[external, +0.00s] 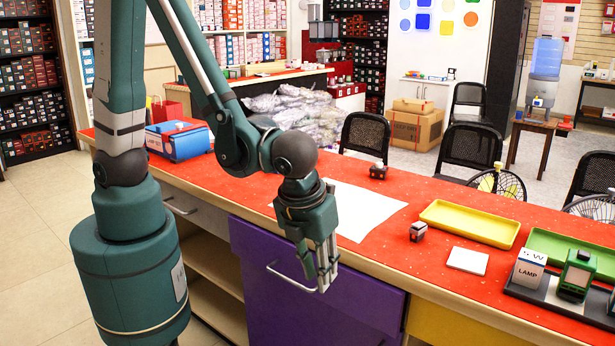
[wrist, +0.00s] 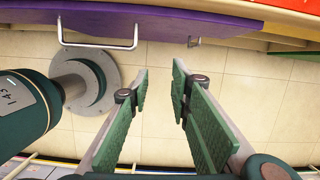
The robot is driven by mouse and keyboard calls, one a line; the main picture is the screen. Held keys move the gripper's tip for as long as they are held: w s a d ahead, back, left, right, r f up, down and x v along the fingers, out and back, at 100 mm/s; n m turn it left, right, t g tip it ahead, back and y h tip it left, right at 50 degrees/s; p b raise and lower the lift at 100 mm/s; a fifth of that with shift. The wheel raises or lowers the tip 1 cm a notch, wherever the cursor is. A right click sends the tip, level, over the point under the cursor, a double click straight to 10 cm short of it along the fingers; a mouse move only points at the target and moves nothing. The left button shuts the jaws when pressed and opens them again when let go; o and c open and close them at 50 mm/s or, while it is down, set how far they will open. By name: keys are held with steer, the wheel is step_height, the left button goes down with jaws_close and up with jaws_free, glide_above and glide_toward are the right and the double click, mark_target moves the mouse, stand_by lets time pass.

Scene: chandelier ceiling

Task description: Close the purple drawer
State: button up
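The purple drawer (external: 255,253) is in the counter's front below the red top, with a thin metal bar handle (external: 291,277). Its front seems to stand out somewhat from the counter, but its inside is hidden. In the wrist view the purple drawer (wrist: 165,28) runs along the top, and its handle (wrist: 97,46) juts out at upper left. My gripper (external: 324,284) points down in front of the drawer, just right of the handle in the picture, and hides part of the purple front. In the wrist view my gripper (wrist: 160,75) has a gap between its fingertips, with only floor between them.
Left of the drawer are a pale drawer (external: 203,218) and open shelves (external: 215,262); a yellow panel (external: 450,325) is to the right. The counter top carries a yellow tray (external: 470,222) and a paper sheet (external: 352,211).

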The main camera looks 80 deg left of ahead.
steer(key=a+n, duration=0.1)
steer(key=n, duration=0.1)
steer(key=n+p, duration=0.1)
steer(key=n, duration=1.4)
glide_toward(293, 281)
steer(key=shift+w+a+r, duration=0.15)
steer(key=shift+w+a, duration=0.05)
steer(key=shift+a, duration=0.05)
steer(key=shift+b+x, duration=1.3)
steer(key=shift+x, duration=2.6)
steer(key=shift+s+d, duration=0.15)
jaws_close()
